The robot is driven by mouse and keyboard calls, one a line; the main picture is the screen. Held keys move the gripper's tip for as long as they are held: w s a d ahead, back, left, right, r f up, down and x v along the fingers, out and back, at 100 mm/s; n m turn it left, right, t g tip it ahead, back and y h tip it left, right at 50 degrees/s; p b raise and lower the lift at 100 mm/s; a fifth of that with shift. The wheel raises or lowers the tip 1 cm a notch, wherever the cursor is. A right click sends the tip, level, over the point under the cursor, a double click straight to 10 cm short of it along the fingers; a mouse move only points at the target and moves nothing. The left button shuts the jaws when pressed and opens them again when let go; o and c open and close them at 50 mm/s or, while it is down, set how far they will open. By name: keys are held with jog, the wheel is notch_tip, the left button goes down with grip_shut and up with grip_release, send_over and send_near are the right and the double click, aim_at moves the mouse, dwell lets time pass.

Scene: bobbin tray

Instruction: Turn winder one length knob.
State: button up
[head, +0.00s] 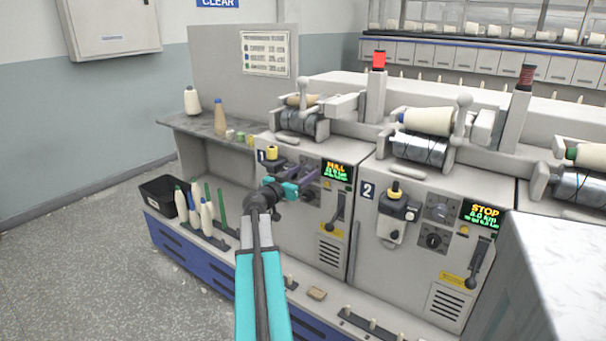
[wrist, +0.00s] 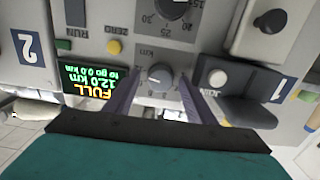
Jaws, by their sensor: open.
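Winder one (head: 300,235) is the pale machine marked 1, left of winder two. Its small grey round knob (wrist: 160,77), with a km label beside it, sits on the front panel. My gripper (head: 313,177) reaches the panel from the left in the head view and hides most of this knob there. In the wrist view the two purple fingers of my gripper (wrist: 160,84) stand apart, one on each side of the knob. I cannot tell whether they touch it. The display (head: 336,171) reads FULL; in the wrist view it shows 12.0 km and 0.0 km to go.
A larger dark knob (wrist: 172,6) with a numbered scale is close by. A yellow button (wrist: 114,47) and a protruding dark joiner unit (wrist: 247,110) flank the fingers. Winder two (head: 405,265) stands to the right, showing STOP. A black bin (head: 160,197) is at left.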

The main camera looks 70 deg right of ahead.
jog(key=shift+c, duration=0.3)
jog(key=c, duration=1)
